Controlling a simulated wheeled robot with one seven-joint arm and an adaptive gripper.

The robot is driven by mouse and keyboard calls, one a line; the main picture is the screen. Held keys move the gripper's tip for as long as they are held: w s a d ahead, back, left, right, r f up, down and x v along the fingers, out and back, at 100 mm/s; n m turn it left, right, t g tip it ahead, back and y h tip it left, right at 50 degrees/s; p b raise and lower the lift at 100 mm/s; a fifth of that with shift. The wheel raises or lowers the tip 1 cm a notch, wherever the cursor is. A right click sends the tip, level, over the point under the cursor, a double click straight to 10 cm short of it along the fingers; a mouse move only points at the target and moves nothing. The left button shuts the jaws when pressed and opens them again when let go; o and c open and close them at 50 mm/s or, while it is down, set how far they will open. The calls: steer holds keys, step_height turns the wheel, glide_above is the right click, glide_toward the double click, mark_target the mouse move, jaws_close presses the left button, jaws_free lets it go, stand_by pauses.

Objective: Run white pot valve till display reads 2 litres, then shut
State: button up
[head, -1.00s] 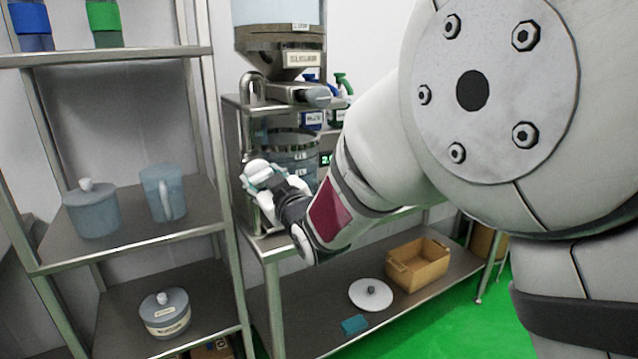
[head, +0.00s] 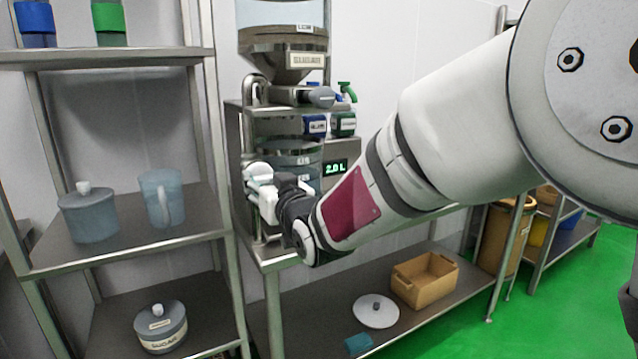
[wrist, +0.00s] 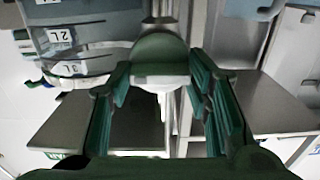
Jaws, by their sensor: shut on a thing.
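A clear vessel (head: 290,160) with litre marks stands on the steel stand, partly hidden by my arm; its marked wall also shows in the wrist view (wrist: 72,45). The display (head: 335,167) to its right reads 2.0 L in green. My gripper (head: 262,190) is at the lower left of the vessel, beside a white rounded part (head: 258,170). In the wrist view, my gripper (wrist: 162,88) has its green finger pads either side of a rounded valve handle (wrist: 160,68), shut on it. A pale strip shows below the handle; I cannot tell whether it is liquid.
A hopper (head: 285,45) hangs above the vessel. A shelf rack on the left holds a lidded pot (head: 90,215), a jug (head: 163,200) and a sugar pot (head: 160,325). A tan crate (head: 425,282) and a white lid (head: 376,311) lie on the lower shelf.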

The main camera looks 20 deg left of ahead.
steer(key=o, duration=1.2)
steer(key=shift+c, duration=0.2)
steer(key=v, duration=1.2)
